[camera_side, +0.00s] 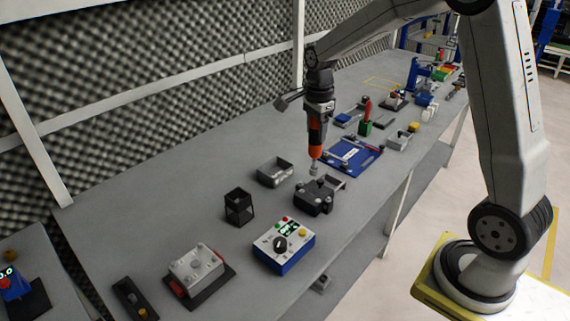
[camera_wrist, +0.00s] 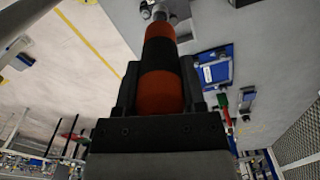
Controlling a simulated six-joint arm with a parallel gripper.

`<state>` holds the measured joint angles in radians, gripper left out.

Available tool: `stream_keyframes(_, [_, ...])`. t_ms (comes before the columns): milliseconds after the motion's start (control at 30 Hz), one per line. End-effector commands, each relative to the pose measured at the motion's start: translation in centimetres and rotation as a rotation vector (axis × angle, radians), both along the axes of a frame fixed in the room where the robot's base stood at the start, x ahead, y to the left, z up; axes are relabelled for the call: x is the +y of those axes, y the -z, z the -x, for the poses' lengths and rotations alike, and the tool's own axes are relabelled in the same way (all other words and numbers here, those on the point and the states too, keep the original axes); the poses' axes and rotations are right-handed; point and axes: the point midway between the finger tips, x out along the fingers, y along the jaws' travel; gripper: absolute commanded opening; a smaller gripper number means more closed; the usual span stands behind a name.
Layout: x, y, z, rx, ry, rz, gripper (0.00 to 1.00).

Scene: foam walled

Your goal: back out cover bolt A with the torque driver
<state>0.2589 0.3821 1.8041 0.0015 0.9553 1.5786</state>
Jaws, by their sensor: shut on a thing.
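My gripper (camera_side: 317,112) is shut on the torque driver (camera_side: 316,136), an orange and black tool held upright with its silver tip down. The driver also shows in the wrist view (camera_wrist: 161,55), between the two jaws of my gripper (camera_wrist: 159,92). Its tip is just above or on a dark housing (camera_side: 313,200) with several round bolt heads on top. I cannot tell whether the tip touches a bolt, or which bolt is A. The housing is mostly hidden behind the driver in the wrist view.
A grey open bin (camera_side: 275,172), a black holder (camera_side: 239,207) and a blue-and-white control box (camera_side: 284,246) stand close to the housing. A pale block with knobs (camera_side: 196,268) sits nearer the front. A blue tray (camera_side: 354,156) lies behind right.

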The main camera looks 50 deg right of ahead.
Motion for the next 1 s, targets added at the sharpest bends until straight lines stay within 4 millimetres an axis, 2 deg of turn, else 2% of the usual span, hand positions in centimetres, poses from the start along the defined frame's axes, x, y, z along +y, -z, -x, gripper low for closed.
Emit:
stream_keyframes(100, [-1.2,0.6,2.0,-0.001,0.048,0.0,0.0])
stream_keyframes(300, [-2.1,1.3,3.9,-0.002,0.09,0.0,0.0])
stream_keyframes(1000, [-2.2,1.9,4.3,-0.001,0.098,0.0,0.0])
